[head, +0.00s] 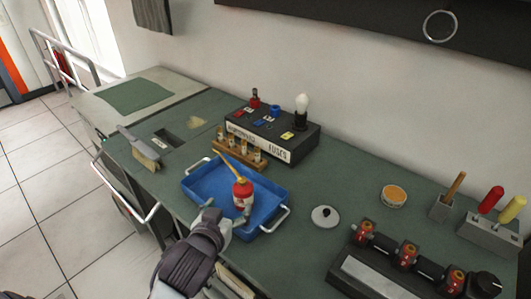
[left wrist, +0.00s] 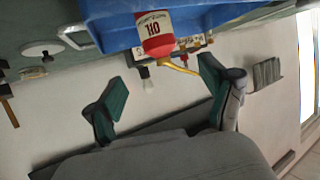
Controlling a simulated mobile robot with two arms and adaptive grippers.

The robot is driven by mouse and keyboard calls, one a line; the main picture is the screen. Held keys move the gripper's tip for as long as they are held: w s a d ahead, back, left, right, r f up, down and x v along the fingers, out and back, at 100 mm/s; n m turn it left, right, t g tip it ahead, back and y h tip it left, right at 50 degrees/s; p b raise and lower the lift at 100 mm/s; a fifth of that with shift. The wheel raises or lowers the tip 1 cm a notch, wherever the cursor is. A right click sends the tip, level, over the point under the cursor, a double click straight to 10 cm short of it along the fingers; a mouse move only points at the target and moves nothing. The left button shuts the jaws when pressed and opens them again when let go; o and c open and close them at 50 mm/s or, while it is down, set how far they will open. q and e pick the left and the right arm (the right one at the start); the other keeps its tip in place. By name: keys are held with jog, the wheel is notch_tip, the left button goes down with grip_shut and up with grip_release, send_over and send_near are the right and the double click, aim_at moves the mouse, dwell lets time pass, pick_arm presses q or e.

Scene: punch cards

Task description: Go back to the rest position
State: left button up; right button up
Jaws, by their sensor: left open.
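My left gripper (head: 226,214) is open and empty at the near edge of the blue tray. In the left wrist view its two green-padded fingers (left wrist: 165,92) stand wide apart with nothing between them. A red oil can (head: 242,193) with a yellow spout stands upright in the blue tray (head: 207,184), just beyond the fingers. The can labelled OIL (left wrist: 155,35) shows upside down in the left wrist view, beyond the fingertips, with part of the tray (left wrist: 110,25). My right gripper is not in view.
A fuse box (head: 272,136) with a bulb and a wooden rack (head: 240,154) stand behind the tray. A brush (head: 140,148) lies left. A round lid (head: 325,216), an orange-topped tin (head: 394,196), a tool holder (head: 489,236) and a red-knobbed panel (head: 380,272) are right.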

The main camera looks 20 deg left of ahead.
pick_arm(q)
jog(key=s+f+g, duration=0.1)
jog(key=s+f, duration=0.1)
jog(key=s+d+f+g, duration=0.1)
jog(key=s+f+g, duration=0.1)
jog(key=s+f, duration=0.1)
jog(key=s+f+m+g, duration=0.1)
jog(key=s+f, duration=0.2)
jog(key=shift+d+f+g+h, duration=0.15)
jog(key=shift+g+h, duration=0.15)
jog(key=shift+h, duration=0.1)
jog(key=s+d+f+m+g+h, duration=0.15)
jog(key=s+f+g, duration=0.35)
jog(key=s, duration=0.6)
notch_tip(320, 180, down, 26)
jog(key=s+d+m+g, duration=0.1)
jog(key=s+g, duration=0.1)
jog(key=s+a+f, duration=0.2)
jog(key=s+f, duration=1.4)
jog(key=shift+s+a+f+g, duration=0.3)
jog(key=shift+a+f+g, duration=0.1)
